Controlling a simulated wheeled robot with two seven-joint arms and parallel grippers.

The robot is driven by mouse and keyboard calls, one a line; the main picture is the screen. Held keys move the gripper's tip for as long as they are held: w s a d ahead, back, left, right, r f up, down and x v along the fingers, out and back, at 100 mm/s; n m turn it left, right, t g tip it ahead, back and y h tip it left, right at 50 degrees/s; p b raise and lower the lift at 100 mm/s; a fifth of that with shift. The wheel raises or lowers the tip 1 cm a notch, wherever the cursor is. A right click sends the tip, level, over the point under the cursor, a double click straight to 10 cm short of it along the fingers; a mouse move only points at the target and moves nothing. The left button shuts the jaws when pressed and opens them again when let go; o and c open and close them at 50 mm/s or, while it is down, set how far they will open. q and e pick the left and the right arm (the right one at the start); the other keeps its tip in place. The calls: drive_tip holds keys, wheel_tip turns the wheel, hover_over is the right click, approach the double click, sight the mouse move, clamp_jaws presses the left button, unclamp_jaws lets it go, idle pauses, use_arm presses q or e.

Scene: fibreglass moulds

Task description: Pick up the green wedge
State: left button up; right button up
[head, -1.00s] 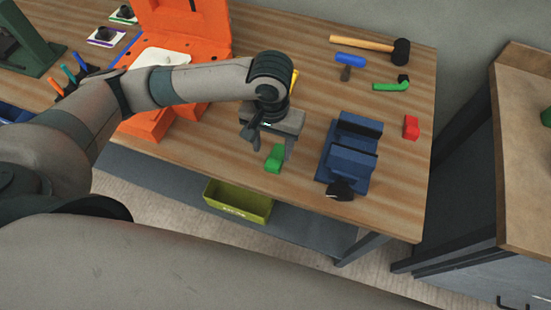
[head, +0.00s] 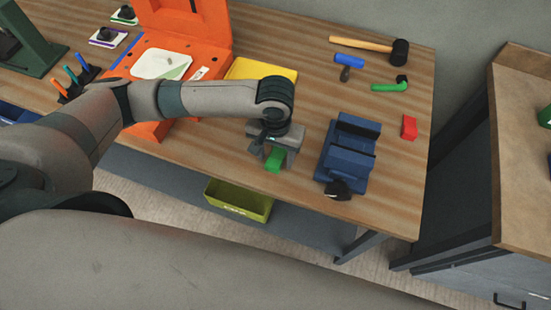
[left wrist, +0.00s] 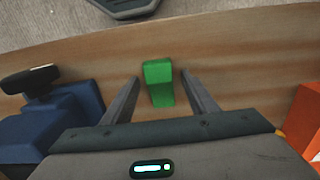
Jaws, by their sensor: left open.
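The green wedge (head: 274,160) lies on the wooden workbench near its front edge, left of the blue vise. My left gripper (head: 271,157) is open and comes down over the wedge from above, and part of the wedge is hidden behind it in the head view. In the left wrist view the green wedge (left wrist: 159,83) shows between the two spread fingers of my left gripper (left wrist: 161,84), with a gap on each side. I cannot tell how high the fingertips are above the bench. My right gripper does not show.
The blue vise (head: 348,158) stands to the right of the gripper. A red block (head: 409,127), a green hand tool (head: 389,87) and hammers (head: 372,47) lie beyond. The orange mould case (head: 190,33) and a yellow tray (head: 262,70) are behind the arm. A yellow-green bin (head: 238,200) sits below the bench.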

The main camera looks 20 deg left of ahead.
sight(276, 159)
use_arm(q)
drive_tip(key=c, duration=1.1)
drive_tip(key=shift+r, duration=0.15)
drive_tip(key=shift+r, duration=0.55)
wheel_tip(276, 159, up, 2)
drive_tip(key=shift+w+r+b, duration=0.1)
drive_tip(key=shift+r+b, duration=0.1)
drive_tip(key=shift+b, duration=0.4)
drive_tip(key=s+d+r, duration=0.2)
drive_tip(key=d, duration=0.1)
drive_tip(key=s+d+r, duration=0.2)
drive_tip(key=s+r, duration=0.1)
drive_tip(key=s+d+r+b, duration=0.1)
drive_tip(key=s+d+r, duration=0.1)
drive_tip(key=s+d, duration=0.1)
drive_tip(key=shift+d+r, duration=0.15)
drive_tip(key=shift+d, duration=0.2)
